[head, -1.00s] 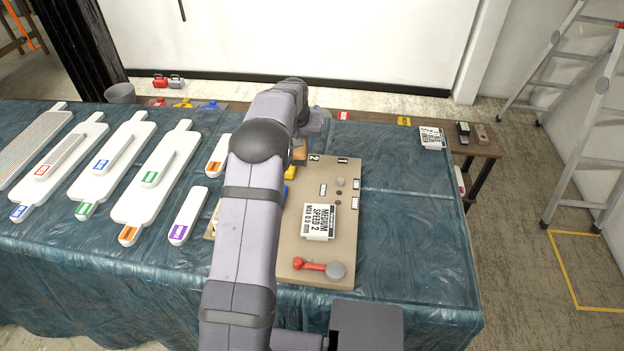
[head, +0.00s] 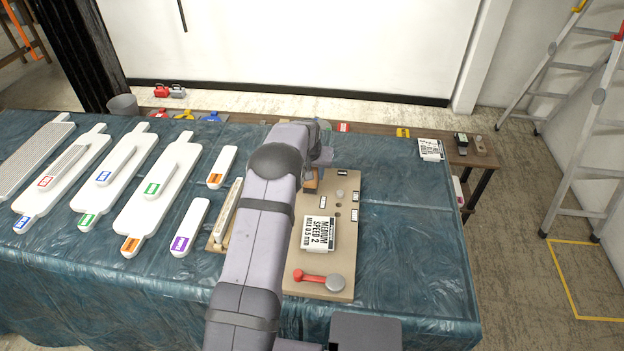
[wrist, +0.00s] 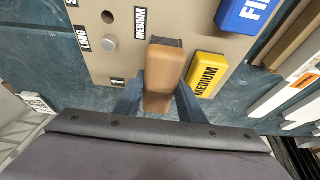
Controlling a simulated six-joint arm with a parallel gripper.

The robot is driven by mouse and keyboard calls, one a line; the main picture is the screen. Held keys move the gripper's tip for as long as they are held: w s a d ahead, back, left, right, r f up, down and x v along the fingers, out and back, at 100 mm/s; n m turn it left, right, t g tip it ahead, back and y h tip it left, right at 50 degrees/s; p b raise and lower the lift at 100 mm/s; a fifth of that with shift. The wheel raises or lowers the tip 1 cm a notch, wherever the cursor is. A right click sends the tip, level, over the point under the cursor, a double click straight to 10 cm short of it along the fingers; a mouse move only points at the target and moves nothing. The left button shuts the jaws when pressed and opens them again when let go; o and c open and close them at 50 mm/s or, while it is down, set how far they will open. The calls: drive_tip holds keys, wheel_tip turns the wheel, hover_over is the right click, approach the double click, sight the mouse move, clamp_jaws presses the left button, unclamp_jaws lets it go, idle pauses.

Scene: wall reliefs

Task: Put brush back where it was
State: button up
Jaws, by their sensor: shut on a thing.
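The brush (wrist: 167,75) is a tan-brown block with a dark strip at its far end. In the wrist view my gripper (wrist: 161,88) is shut on it, a dark finger on each side. The brush is over the edge of the beige board (wrist: 112,48), close to a yellow block marked MEDIUM (wrist: 204,75). I cannot tell if the brush touches the board. In the head view only a small brown part of the brush (head: 312,181) shows below my wrist, at the board's (head: 340,263) far left. My arm hides the fingers there.
A blue block (wrist: 247,12) stands beyond the yellow one. Long white sanding tools (head: 160,200) lie left.

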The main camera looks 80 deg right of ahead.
drive_tip(key=shift+f+p, duration=0.7)
drive_tip(key=shift+f, duration=1.1)
drive_tip(key=shift+f, duration=0.2)
drive_tip(key=o, duration=1)
drive_tip(key=shift+a+r, duration=0.15)
drive_tip(key=shift+r, duration=0.5)
drive_tip(key=b+v, duration=0.3)
drive_tip(key=v, duration=0.8)
